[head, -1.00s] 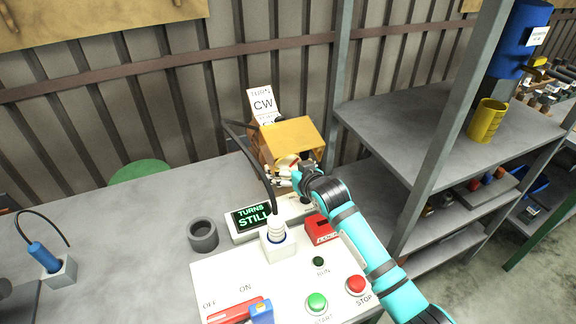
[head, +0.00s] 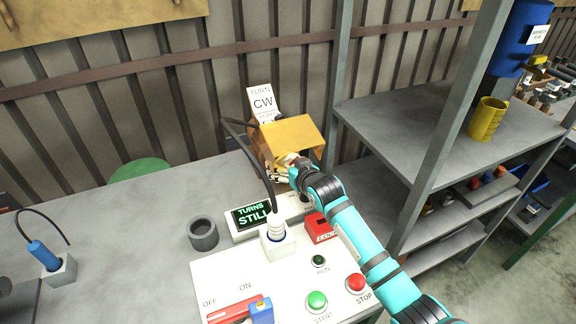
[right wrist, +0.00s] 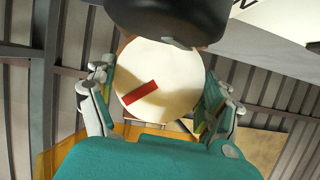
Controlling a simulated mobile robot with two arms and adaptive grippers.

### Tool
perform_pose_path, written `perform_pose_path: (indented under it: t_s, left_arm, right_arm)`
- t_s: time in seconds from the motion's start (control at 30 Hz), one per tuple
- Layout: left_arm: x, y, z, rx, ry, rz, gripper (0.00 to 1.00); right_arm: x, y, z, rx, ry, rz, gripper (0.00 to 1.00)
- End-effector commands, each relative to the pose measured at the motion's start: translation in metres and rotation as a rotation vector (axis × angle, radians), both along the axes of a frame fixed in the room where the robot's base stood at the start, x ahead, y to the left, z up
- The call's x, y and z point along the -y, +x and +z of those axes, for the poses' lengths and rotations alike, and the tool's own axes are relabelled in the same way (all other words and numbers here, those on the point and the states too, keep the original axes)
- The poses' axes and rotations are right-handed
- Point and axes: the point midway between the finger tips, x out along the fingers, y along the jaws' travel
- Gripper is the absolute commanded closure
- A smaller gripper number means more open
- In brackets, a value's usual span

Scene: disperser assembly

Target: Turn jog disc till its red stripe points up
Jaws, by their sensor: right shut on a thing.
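The jog disc (right wrist: 158,75) is a round cream plate with one short red stripe (right wrist: 139,93). In the right wrist view the stripe lies left of the disc's middle and slants from lower left to upper right. My right gripper (right wrist: 160,92) is shut on the disc, a finger at each side of its rim. In the head view my right gripper (head: 284,172) is at the front of the orange-yellow housing (head: 292,133) and hides most of the disc, so the stripe's direction there is hard to tell. My left gripper is not in view.
A display (head: 251,216) reads "TURNS STILL". A card (head: 263,103) reads "TURN CW". A black cable arches from a white plug (head: 277,230) close to my right gripper. The panel has a green start button (head: 317,301) and a red stop button (head: 356,284). A grey shelf (head: 415,120) stands right.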

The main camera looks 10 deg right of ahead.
Motion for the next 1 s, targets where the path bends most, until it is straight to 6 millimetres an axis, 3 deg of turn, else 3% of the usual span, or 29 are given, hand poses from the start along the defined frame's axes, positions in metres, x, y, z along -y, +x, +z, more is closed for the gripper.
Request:
perform_pose_path:
  t_s: [0.27, 0.53, 1.0]
  left_arm:
    - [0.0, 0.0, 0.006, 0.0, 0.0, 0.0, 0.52]
    - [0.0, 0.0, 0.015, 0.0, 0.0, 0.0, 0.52]
    - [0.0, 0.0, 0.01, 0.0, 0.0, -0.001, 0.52]
  right_arm:
    - [-0.001, 0.0, 0.001, 0.012, -0.066, 0.001, 0.48]
    - [-0.002, -0.001, 0.0, 0.046, -0.246, 0.001, 0.48]
    - [-0.003, 0.0, -0.002, 0.105, -0.539, 0.001, 0.48]
